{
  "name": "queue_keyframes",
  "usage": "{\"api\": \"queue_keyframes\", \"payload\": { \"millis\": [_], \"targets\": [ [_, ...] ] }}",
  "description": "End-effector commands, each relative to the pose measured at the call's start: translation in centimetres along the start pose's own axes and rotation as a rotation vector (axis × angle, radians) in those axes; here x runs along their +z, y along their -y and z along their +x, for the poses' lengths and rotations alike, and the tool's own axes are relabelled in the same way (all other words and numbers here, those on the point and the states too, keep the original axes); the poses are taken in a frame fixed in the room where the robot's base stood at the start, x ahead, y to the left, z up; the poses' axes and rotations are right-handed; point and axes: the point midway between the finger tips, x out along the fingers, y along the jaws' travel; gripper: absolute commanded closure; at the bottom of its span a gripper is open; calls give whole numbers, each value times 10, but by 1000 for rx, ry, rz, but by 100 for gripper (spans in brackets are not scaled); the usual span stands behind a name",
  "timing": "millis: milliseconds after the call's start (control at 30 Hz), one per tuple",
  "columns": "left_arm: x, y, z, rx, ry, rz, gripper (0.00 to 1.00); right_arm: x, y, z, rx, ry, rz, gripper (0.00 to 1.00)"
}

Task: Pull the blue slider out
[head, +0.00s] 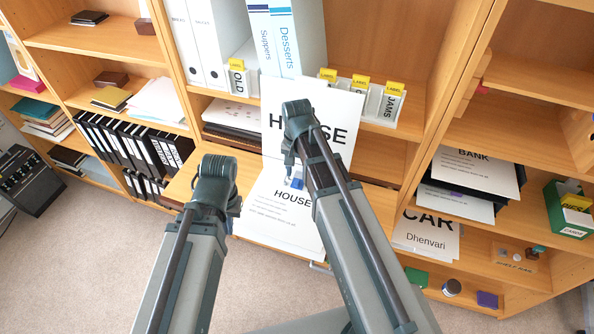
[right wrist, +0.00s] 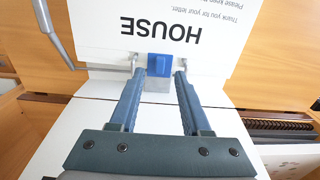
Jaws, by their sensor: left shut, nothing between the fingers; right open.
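The blue slider (right wrist: 158,62) sits at the fold between two white sheets marked HOUSE, beside thin metal parts. In the head view a small bit of the blue slider (head: 296,184) shows beside my right arm. My right gripper (right wrist: 160,76) is open, its fingertips on either side of the slider's near end, with a grey plate between them. I cannot tell whether they touch the slider. In the head view my right arm partly hides its gripper (head: 289,160). My left gripper (head: 235,206) is shut and empty, mostly hidden behind its arm, left of the HOUSE sheets.
The upper HOUSE sheet (head: 338,112) stands up and the lower one (head: 270,215) lies flat. White binders (head: 285,40) and labelled boxes (head: 382,108) stand on the shelf behind. A BANK paper stack (head: 480,170) lies right. Carpet (head: 90,260) is clear at lower left.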

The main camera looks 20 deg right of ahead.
Motion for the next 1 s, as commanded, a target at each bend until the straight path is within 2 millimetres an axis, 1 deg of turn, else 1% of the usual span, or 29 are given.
{"api": "queue_keyframes", "payload": {
  "millis": [33, 400, 533, 700, 1000],
  "targets": [
    [1, 2, -16, 0, 0, 0, 100, 0, 0, -16, 0, 0, 0, 52],
    [4, 7, -72, 1, 0, -1, 100, 0, 0, -72, 0, 0, 0, 52],
    [5, 8, -89, 1, 0, -5, 100, 0, 0, -90, 0, 1, 0, 52],
    [6, 9, -100, 2, 0, -9, 100, 0, 0, -101, 0, 1, 0, 52],
    [6, 9, -100, 2, 0, -9, 100, 0, 0, -101, 0, 1, 0, 52]
  ]
}}
